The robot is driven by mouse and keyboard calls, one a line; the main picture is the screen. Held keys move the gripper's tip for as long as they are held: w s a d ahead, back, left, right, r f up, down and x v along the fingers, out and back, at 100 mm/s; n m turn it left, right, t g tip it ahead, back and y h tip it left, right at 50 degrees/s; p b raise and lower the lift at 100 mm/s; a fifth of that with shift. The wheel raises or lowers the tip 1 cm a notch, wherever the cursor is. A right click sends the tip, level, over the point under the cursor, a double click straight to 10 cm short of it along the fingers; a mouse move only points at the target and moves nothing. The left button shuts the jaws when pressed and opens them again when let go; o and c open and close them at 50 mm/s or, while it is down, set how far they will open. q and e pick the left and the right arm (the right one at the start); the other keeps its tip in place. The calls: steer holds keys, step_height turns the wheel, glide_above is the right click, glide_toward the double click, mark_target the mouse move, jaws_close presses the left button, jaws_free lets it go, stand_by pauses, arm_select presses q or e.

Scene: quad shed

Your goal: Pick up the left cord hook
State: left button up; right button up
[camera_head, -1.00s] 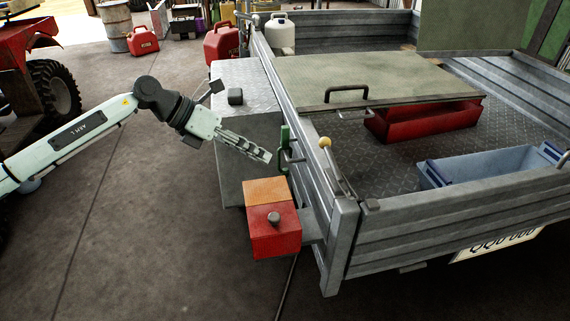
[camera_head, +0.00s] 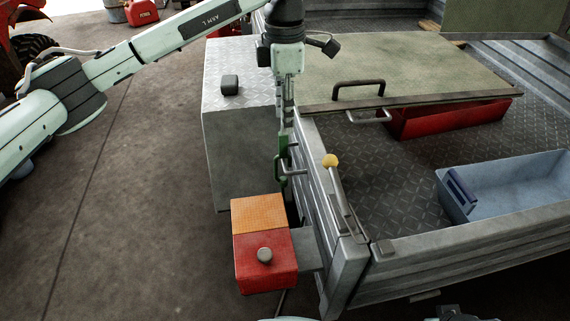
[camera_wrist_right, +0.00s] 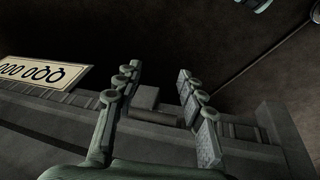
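A slim green piece (camera_head: 281,161), which looks like the cord hook, stands upright at the trailer's left side wall, beside a grey peg. My left gripper (camera_head: 287,124) points down just above it in the head view. Its fingers are seen edge-on, so their gap and any contact with the green piece are unclear. My right gripper (camera_wrist_right: 160,74) is open and empty in the right wrist view, by the trailer's rear edge. No cord hook shows in that view.
A red and orange box (camera_head: 266,265) sits just below the green piece. A grey metal box (camera_head: 239,160) is on the left. The trailer bed holds a blue bin (camera_head: 515,190) and a red box (camera_head: 450,118).

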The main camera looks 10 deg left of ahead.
mark_target(283, 154)
arm_select(q)
steer(key=f, duration=0.2)
steer(key=s+f, duration=0.1)
steer(key=f, duration=0.2)
steer(key=shift+s+f+p, duration=0.1)
steer(key=shift+f+p, duration=0.2)
steer(key=shift+p, duration=0.05)
steer(key=shift+f, duration=0.45)
arm_select(e)
steer(key=shift+s+a+f, duration=0.15)
steer(key=shift+s+f, duration=0.05)
steer(key=shift+f, duration=0.4)
steer(key=shift+s+a+f, duration=0.15)
steer(key=shift+s+f, duration=0.05)
steer(key=shift+f, duration=0.4)
steer(key=shift+w, duration=0.1)
arm_select(q)
jaws_close()
arm_select(e)
steer(key=shift+w+d+r, duration=0.15)
steer(key=shift+d+r, duration=0.1)
